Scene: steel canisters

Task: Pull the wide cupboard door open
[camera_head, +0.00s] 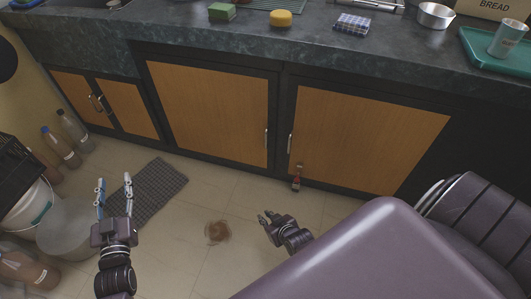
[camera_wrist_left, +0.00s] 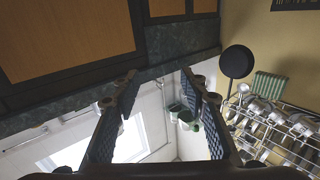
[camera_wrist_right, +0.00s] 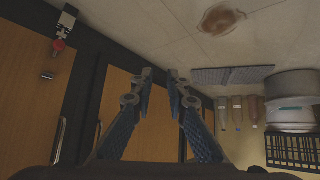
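The wide cupboard door (camera_head: 370,140) is a wooden panel in a dark frame under the counter, at the right in the head view. It looks closed. Its slim vertical metal handle (camera_head: 290,142) is near its left edge. My right gripper (camera_head: 266,215) is open and empty over the floor, in front of the cupboards and apart from the handle. In the right wrist view, the wide door (camera_wrist_right: 25,75) is at the left, beyond the open fingers. My left gripper (camera_head: 114,182) is open and empty, far left of the door, pointing toward the cupboards.
A middle door (camera_head: 210,105) has a handle (camera_head: 266,138) near the wide door's handle. A small red-and-white object (camera_head: 296,182) is low by the wide door. A dark mat (camera_head: 150,192) and brown stain (camera_head: 216,232) are on the floor. Bottles (camera_head: 60,148) and a bucket (camera_head: 35,215) stand left.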

